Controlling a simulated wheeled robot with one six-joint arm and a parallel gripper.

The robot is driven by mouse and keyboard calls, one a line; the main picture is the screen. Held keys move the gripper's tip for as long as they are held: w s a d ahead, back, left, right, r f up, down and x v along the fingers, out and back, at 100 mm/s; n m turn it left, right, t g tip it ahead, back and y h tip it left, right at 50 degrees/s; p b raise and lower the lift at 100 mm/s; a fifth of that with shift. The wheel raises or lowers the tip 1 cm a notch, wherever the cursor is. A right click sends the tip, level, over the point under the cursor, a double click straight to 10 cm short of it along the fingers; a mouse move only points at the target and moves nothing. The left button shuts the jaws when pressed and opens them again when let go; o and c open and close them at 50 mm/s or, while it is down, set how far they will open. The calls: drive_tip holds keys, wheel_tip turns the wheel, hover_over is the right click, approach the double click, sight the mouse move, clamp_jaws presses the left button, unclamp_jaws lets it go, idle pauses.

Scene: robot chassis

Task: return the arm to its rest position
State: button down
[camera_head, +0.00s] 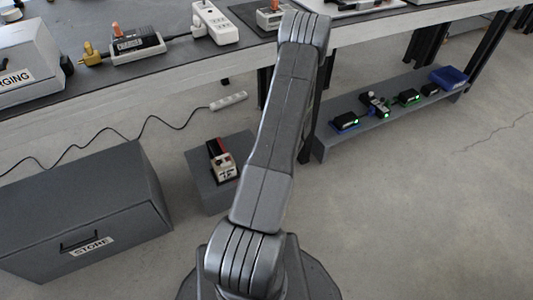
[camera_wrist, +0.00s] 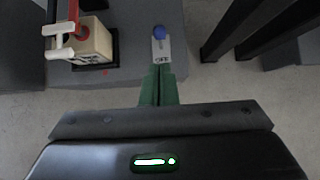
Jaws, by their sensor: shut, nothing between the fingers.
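My arm (camera_head: 270,140) stretches up from my base at the bottom of the head view to a bend near the top, in front of the workbench. My gripper is not visible in the head view. In the wrist view my gripper (camera_wrist: 162,68) shows two green fingers, closed together with nothing between them. The fingertips overlap the lower edge of a small plate marked OFF (camera_wrist: 160,58) with a blue knob; I cannot tell whether they touch it.
A beige device with a red part (camera_head: 221,160) sits on a low grey block (camera_head: 208,197). A grey STORE box (camera_head: 120,195) stands left. The workbench (camera_head: 185,58) carries several devices. A low shelf (camera_head: 390,117) holds small modules and a blue tray (camera_head: 449,77). The floor at right is clear.

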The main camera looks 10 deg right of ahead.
drive_tip(key=shift+s+r, duration=0.15)
drive_tip(key=shift+r, duration=0.25)
